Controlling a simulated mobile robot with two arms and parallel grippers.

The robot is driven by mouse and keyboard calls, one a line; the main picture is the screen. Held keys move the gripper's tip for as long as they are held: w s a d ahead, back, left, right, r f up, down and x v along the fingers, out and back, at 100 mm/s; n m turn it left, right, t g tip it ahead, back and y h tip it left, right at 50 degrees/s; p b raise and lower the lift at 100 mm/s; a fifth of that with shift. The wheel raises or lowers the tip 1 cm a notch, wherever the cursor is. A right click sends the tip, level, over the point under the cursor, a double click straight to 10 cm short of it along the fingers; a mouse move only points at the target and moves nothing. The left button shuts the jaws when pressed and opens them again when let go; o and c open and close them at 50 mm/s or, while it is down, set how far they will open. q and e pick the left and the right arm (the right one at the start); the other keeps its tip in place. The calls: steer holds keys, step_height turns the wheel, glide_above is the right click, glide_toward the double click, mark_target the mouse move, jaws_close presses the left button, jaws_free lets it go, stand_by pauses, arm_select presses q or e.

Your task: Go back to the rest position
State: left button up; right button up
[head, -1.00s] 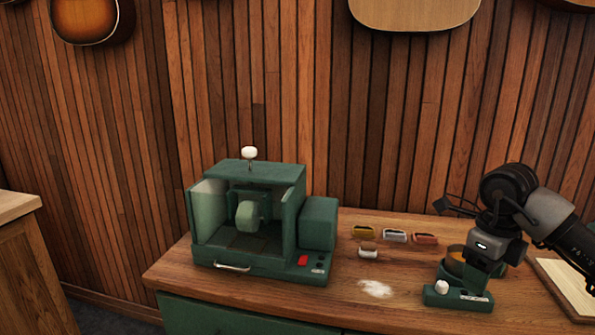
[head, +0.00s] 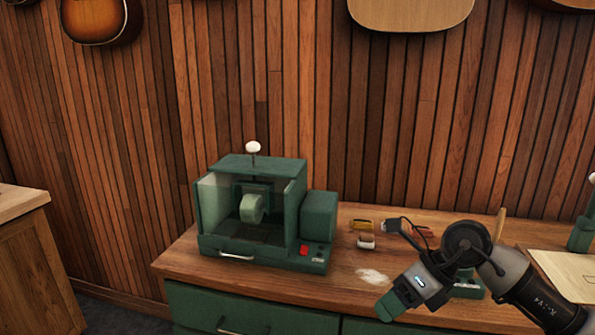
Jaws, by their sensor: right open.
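My right gripper (head: 391,306) comes in from the lower right in the head view. It points down and to the left in front of the bench's front edge. It is open, and I see nothing held in it; its fingertips are hard to make out. My left gripper is not in view.
A wooden bench (head: 345,285) carries a green machine (head: 240,245) with a white knob, small coloured blocks (head: 366,241) and a white powder patch (head: 373,276). My right arm partly hides a green-based device (head: 468,290). A pale board (head: 565,275) lies at right. Guitars (head: 95,22) hang above.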

steer(key=s+a+r+m+t+y, duration=0.2)
steer(key=a+r+m+t+y, duration=0.1)
steer(key=a+m+t+y, duration=0.25)
steer(key=s+a+r+m+t+y, duration=0.2)
steer(key=a+r+m+t+y, duration=0.15)
steer(key=a+m+y, duration=0.3)
steer(key=d+f+m+t+h, duration=0.8)
steer(key=d+f+m+h, duration=0.45)
steer(key=m+h, duration=0.85)
steer(key=s+d+f+m+g+y, duration=0.1)
steer(key=s+d+f+m+g, duration=0.2)
steer(key=s+f+m+g, duration=0.65)
steer(key=s+f+g, duration=0.65)
steer(key=s, duration=0.65)
step_height(320, 180, down, 25)
steer(key=p, duration=0.1)
steer(key=s+d+f+p, duration=0.1)
steer(key=s+d+f, duration=0.2)
steer(key=s+f, duration=1.2)
steer(key=shift+s+d+f+g+y, duration=0.2)
steer(key=shift+s+g+y, duration=0.1)
steer(key=shift+s, duration=0.8)
